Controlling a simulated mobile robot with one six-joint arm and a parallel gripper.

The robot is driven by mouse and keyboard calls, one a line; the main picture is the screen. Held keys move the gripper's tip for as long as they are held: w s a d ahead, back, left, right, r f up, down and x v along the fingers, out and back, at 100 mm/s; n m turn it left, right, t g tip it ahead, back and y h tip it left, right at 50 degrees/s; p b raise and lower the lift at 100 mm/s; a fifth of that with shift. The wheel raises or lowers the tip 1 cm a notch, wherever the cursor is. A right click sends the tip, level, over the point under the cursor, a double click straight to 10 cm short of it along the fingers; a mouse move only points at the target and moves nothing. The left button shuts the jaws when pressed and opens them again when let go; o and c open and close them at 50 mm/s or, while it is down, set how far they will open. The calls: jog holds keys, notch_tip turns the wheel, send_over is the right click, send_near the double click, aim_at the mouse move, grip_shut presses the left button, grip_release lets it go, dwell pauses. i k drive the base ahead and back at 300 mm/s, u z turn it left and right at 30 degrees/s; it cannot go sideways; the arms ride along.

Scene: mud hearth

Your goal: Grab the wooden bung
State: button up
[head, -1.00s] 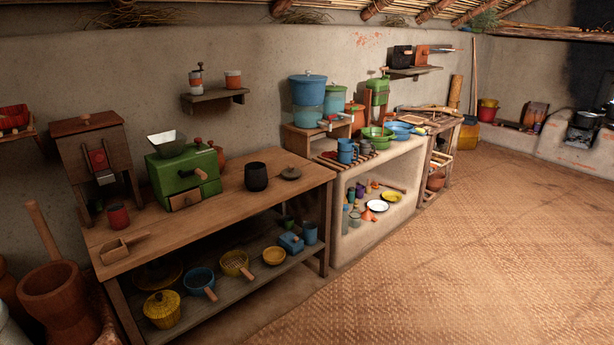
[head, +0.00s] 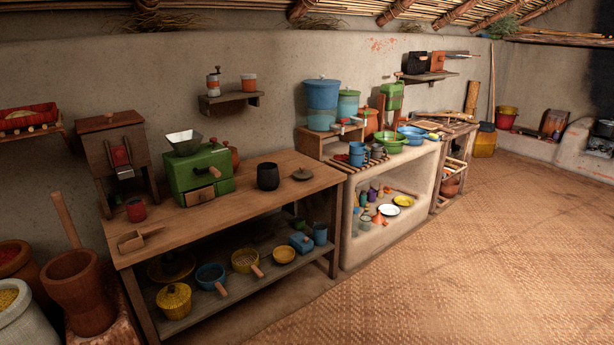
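I cannot pick out a wooden bung for sure in the head view; any such piece is too small or hidden among the other things. A brown rounded vessel (head: 234,156) is partly hidden behind the grinder. My gripper is not in view.
A lower shelf (head: 215,310) holds several pans and pots. A whitewashed counter (head: 350,257) with crockery stands right of the table. The woven floor mat (head: 460,260) is clear at the right.

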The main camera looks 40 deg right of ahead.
aim_at(302, 174)
jog(key=u, duration=0.05)
jog(key=i, duration=0.95)
jog(key=z, duration=0.05)
